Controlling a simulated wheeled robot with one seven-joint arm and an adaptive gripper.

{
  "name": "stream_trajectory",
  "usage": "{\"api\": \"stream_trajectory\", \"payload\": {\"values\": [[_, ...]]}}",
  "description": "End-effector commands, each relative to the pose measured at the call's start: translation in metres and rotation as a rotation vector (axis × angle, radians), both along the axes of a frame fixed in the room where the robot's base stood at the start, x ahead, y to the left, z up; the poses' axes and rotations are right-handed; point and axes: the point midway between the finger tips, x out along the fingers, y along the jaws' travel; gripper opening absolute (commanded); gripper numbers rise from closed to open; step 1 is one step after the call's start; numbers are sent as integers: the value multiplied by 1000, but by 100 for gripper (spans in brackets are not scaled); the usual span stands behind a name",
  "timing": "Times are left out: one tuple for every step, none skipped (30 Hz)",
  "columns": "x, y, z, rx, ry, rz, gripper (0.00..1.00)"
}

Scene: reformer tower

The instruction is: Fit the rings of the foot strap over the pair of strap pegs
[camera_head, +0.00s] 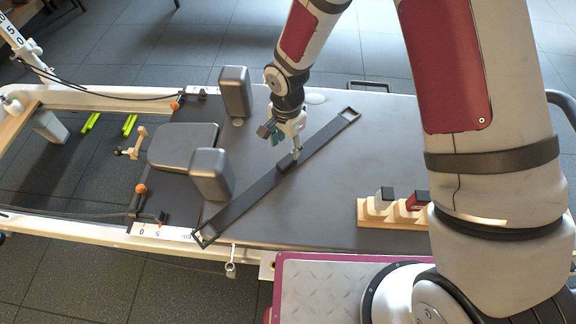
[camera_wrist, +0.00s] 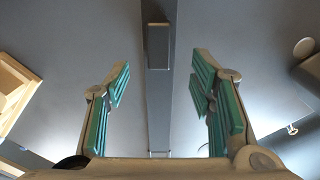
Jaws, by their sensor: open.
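The foot strap (camera_head: 250,193) is a long dark band lying diagonally on the grey carriage, with an open square ring at each end: the far ring (camera_head: 349,114) at upper right and the near ring (camera_head: 204,236) at lower left. A raised block (camera_head: 287,164) sits at its middle. In the wrist view the strap (camera_wrist: 159,105) runs lengthwise between my fingers. My gripper (camera_head: 296,150) is open over the strap's middle block; the wrist view shows its green-padded fingers (camera_wrist: 161,75) apart on either side, not closed on it. I cannot pick out the strap pegs with certainty.
Two upright grey shoulder blocks (camera_head: 234,92) (camera_head: 211,175) and a headrest (camera_head: 183,145) stand left of my gripper. A wooden rack (camera_head: 372,228) with small blocks is at right. A metal eyelet (camera_head: 231,262) is at the near rail. The carriage right of the strap is mostly clear.

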Motion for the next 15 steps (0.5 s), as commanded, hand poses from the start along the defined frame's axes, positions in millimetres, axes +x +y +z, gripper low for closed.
{"api": "stream_trajectory", "payload": {"values": [[-1,0,-12,-2,3,1,50],[0,0,-16,-1,2,1,50],[0,0,-21,-1,1,1,50],[0,0,-24,0,1,1,50],[0,0,-27,-1,2,1,50],[0,0,-30,-1,2,1,50],[0,0,-31,-1,1,1,50],[0,0,-32,-1,1,1,50],[0,0,-34,0,0,1,50],[0,0,-35,0,0,1,50],[-1,0,-38,0,0,1,50],[-1,0,-43,0,1,1,50],[-2,0,-48,0,1,2,50],[-2,0,-53,-1,2,1,50],[-3,0,-59,-1,2,2,50]]}}
